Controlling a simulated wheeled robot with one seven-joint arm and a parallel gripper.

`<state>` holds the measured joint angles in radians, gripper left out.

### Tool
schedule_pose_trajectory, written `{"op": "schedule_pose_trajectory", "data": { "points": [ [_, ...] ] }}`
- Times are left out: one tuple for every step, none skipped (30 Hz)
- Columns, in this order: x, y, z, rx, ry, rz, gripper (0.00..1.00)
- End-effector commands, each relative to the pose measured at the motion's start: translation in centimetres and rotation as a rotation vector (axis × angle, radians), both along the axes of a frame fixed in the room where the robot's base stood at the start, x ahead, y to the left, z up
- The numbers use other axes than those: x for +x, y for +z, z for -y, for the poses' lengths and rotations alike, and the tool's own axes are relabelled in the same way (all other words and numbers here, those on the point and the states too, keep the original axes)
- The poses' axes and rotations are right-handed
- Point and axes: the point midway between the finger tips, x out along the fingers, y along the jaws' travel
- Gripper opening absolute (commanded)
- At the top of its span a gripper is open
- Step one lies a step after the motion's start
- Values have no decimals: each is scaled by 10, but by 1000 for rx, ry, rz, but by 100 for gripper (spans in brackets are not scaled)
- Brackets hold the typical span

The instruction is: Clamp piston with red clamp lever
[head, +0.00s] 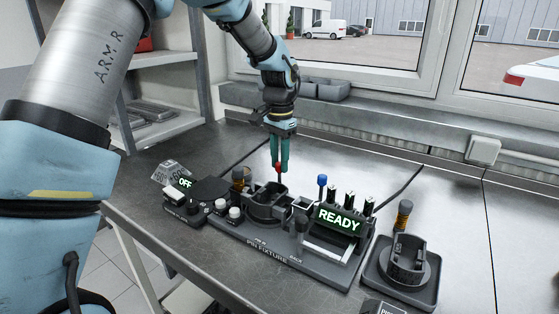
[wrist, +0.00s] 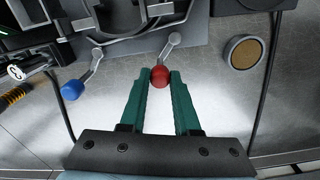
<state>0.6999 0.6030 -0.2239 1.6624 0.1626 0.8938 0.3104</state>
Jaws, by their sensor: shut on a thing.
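My gripper (head: 279,160) is behind the pin fixture in the head view, pointing down, with its green fingers at the red clamp lever (head: 278,170). In the wrist view, the fingertips (wrist: 161,78) are closed around the red knob (wrist: 160,76) at the end of a short metal lever arm. The lever joins the grey pin fixture (head: 330,275). A dark round piston holder (head: 268,206) sits on the fixture just in front of my gripper. Whether a piston is seated in it is hard to tell.
A blue-knobbed lever (head: 322,180) stands to the right, also seen in the wrist view (wrist: 72,90). A lit READY display (head: 338,220) is on the fixture, and an OFF display (head: 185,183) is at left. A separate tray (head: 405,285) holds a dark part at right.

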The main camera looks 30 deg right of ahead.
Motion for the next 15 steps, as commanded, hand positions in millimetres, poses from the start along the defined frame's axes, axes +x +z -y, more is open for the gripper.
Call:
{"op": "schedule_pose_trajectory", "data": {
  "points": [
    [-1,0,1,-1,-1,0,0],
    [-1,0,1,-1,-1,-1,0],
    [-1,0,0,-1,-1,-1,0],
    [-1,0,1,0,-1,-1,0],
    [-1,0,1,0,-1,-1,34],
    [-1,0,1,0,-1,-1,38],
    [-1,0,1,0,-1,-1,42],
    [-1,0,0,0,0,-1,45],
    [-1,0,0,0,0,-1,49],
    [-1,0,0,0,0,-1,53],
    [-1,0,0,0,0,-1,56],
    [0,0,0,0,0,-1,61],
    [0,0,0,0,0,-1,61],
    [0,0,0,0,0,-1,61],
    [0,0,0,0,0,-1,61]
  ]
}}
